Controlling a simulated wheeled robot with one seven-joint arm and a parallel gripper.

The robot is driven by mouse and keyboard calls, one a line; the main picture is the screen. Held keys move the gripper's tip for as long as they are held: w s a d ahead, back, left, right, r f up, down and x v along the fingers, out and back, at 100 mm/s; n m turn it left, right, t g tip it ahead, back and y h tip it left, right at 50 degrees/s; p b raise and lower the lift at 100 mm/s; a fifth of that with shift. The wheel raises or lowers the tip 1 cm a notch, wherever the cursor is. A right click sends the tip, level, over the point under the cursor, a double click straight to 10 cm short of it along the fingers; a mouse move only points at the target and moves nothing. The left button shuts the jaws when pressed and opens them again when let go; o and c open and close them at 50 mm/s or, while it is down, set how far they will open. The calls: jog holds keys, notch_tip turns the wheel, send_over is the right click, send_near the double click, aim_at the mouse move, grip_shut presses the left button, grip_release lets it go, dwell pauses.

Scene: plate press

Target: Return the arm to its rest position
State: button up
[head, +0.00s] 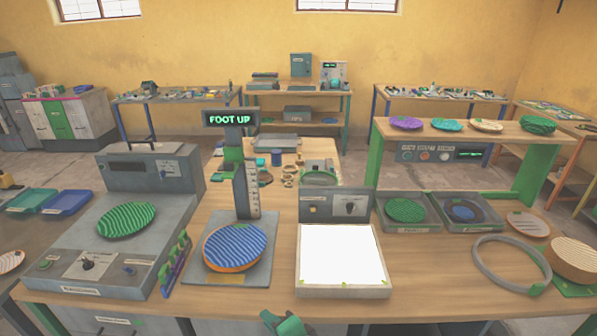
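A green and dark grey end piece, which looks like my gripper (285,324), shows at the bottom edge of the head view, in front of the workbench (200,308). It is cut off by the frame, and I cannot make out whether its fingers are apart. Nothing is visibly held in it. The rest of my arm is out of view. A blue striped plate with an orange rim (235,246) lies on the base of the grey stand with the "FOOT UP" display (231,118), well above the gripper in the picture.
A lit white panel (342,254) stands right of the stand. A grey machine (100,248) with a green striped plate (126,219) is at left. Two small grey units hold plates at right, near a grey ring (511,266). A raised shelf (470,134) holds several plates.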

jog(key=s+d+f+n+t+h, duration=0.1)
jog(key=s+d+f+t+h, duration=0.15)
jog(key=s+f, duration=0.5)
jog(key=s+d+f+n+t+h, duration=0.1)
jog(key=s+d+f+h, duration=0.25)
jog(key=s+f, duration=0.35)
jog(key=s+r+n+t, duration=0.1)
jog(key=s+r+n, duration=0.1)
jog(key=s, duration=0.7)
jog(key=s+r+n+h, duration=0.1)
jog(key=s+r+n, duration=0.2)
jog(key=s, duration=0.6)
jog(key=shift+s+d+r+n+t, duration=0.25)
jog(key=shift+d+n+t, duration=0.1)
jog(key=shift+n, duration=0.75)
jog(key=shift+s+r, duration=0.3)
jog(key=shift+s, duration=0.1)
grip_shut()
jog(key=shift+s+a+n, duration=0.1)
jog(key=shift+a+n, duration=0.05)
jog(key=shift+n, duration=0.15)
